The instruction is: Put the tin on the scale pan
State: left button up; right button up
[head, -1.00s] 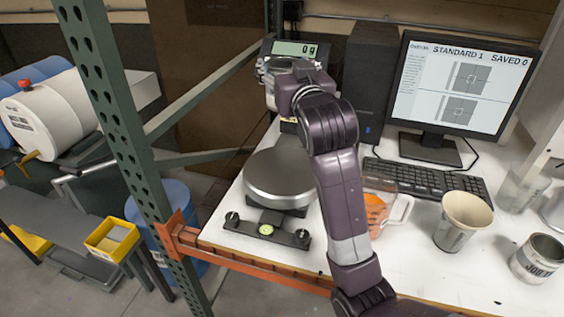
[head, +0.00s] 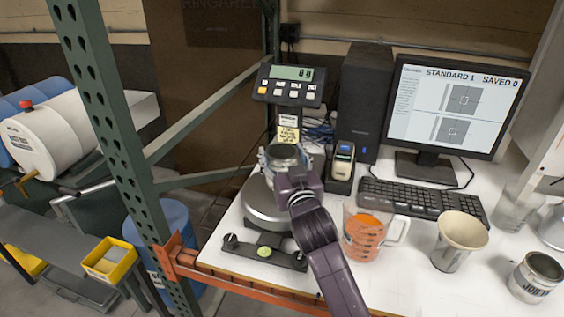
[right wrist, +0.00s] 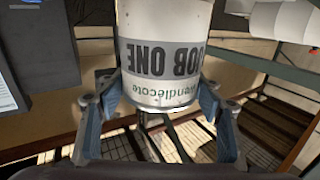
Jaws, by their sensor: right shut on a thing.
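The tin (head: 283,153), a metal can with an open top, is held by my right gripper (head: 292,172), which hides part of it. In the right wrist view the tin (right wrist: 165,50) shows upside down with "JOB ONE" on its label, between the two fingers of the gripper (right wrist: 158,92). The round grey scale pan (head: 262,208) lies below and left of the tin in the head view. The tin overlaps the pan's far right part; I cannot tell whether it touches. The scale display (head: 291,73) is lit. My left gripper is not in view.
A small handheld device (head: 342,163) stands behind the gripper. A green rack post (head: 115,150) rises at the left.

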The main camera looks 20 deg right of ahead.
jog(key=shift+f, duration=1.4)
jog(key=o, duration=1.2)
jog(key=shift+f, duration=0.1)
jog(key=shift+c, duration=0.2)
jog(key=shift+r, duration=0.2)
jog(key=shift+s+f, duration=0.15)
jog(key=shift+s, duration=0.1)
jog(key=s, duration=0.3)
jog(key=s+b, duration=0.1)
jog(key=s, duration=0.2)
jog(key=s+b, duration=0.1)
jog(key=s, duration=0.3)
jog(key=shift+a, duration=0.4)
jog(key=shift+s+b, duration=0.3)
jog(key=shift+s, duration=0.45)
